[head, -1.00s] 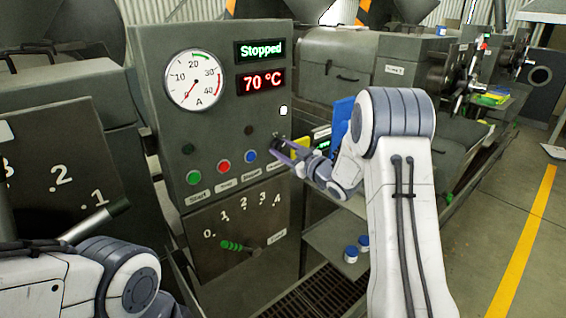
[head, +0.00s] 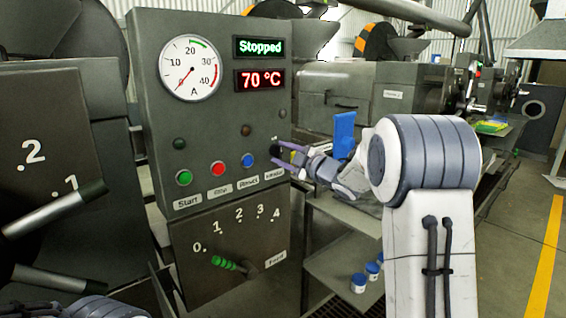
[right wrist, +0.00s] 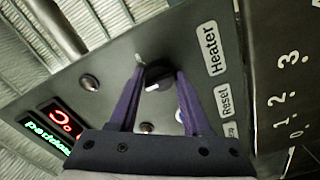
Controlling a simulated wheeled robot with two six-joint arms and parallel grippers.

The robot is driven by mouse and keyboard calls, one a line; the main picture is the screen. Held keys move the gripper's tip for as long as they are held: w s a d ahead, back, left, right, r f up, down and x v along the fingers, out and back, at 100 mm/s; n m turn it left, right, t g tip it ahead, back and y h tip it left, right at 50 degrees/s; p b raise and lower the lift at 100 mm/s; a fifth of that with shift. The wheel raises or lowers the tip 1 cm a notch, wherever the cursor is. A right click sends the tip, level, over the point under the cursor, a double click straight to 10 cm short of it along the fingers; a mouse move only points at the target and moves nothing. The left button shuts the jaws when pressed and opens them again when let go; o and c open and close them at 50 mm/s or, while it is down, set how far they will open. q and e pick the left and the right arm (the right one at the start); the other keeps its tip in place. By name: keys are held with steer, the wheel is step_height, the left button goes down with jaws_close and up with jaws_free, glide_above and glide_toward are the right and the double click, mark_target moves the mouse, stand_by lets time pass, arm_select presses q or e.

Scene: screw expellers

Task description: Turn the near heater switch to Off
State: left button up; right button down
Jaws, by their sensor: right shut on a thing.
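The near heater switch (right wrist: 155,72) is a small dark knob with a white mark, beside the "Heater" label (right wrist: 210,48) on the grey control panel (head: 147,60). My right gripper (head: 276,153) is at the knob at the panel's right side. In the right wrist view its purple fingers (right wrist: 155,80) are shut on the knob, one on each side, partly hiding it. A small round lamp (head: 283,113) above the switch looks unlit. My left gripper is out of view.
The panel displays (head: 259,46) read "Stopped" and 70 °C. Start, stop and reset buttons (head: 218,168) sit left of the switch. A green-handled feed lever (head: 224,262) is below. Blue-lidded jars (head: 358,284) stand on a low shelf.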

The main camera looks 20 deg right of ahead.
stand_by(0.5)
steer(key=shift+c, duration=1.8)
jaws_free()
steer(key=b+v, duration=0.2)
steer(key=v, duration=0.8)
steer(key=shift+s+b, duration=0.2)
steer(key=shift+b, duration=0.15)
